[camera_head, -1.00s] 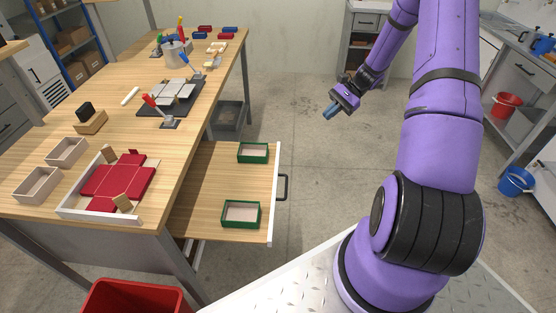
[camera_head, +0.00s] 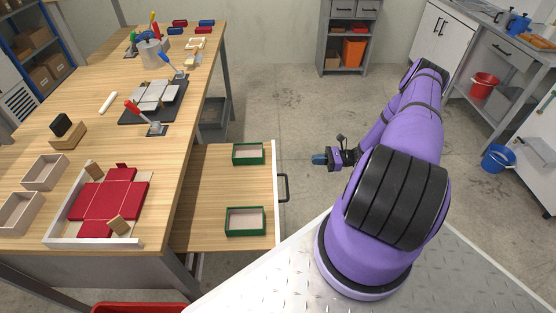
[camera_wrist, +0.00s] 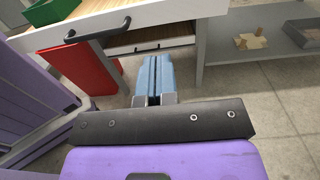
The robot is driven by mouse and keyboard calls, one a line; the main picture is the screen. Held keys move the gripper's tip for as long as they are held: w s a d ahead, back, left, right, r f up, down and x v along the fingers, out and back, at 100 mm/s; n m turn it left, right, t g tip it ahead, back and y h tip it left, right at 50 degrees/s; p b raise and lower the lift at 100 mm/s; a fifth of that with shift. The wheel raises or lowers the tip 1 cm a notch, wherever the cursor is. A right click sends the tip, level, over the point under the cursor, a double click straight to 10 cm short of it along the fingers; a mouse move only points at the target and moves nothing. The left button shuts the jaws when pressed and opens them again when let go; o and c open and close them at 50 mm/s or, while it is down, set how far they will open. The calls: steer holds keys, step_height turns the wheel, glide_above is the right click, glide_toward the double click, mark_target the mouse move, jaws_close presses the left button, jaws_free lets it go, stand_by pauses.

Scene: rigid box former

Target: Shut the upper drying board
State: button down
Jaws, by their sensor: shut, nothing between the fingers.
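The upper drying board (camera_head: 235,178) is a wooden pull-out board that stands out from the right side of the workbench. Its white front edge carries a dark bar handle (camera_head: 284,188), which also shows at the upper left in the wrist view (camera_wrist: 98,33). Two green trays with pale insides, the far one (camera_head: 248,153) and the near one (camera_head: 245,222), stand on the board. My gripper (camera_head: 319,159) is shut and empty, to the right of the handle and apart from it. In the wrist view its blue fingers (camera_wrist: 154,78) lie together, pointing toward the bench.
The workbench (camera_head: 70,95) holds a red box blank (camera_head: 108,200) in a white frame, with lever tools farther back. A second, lower board front (camera_wrist: 150,45) shows below the upper one in the wrist view. A red bin (camera_wrist: 82,66) stands under the bench. Floor right of the board is free.

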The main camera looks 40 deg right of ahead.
steer(key=x, duration=1.4)
steer(key=shift+w+f, duration=0.1)
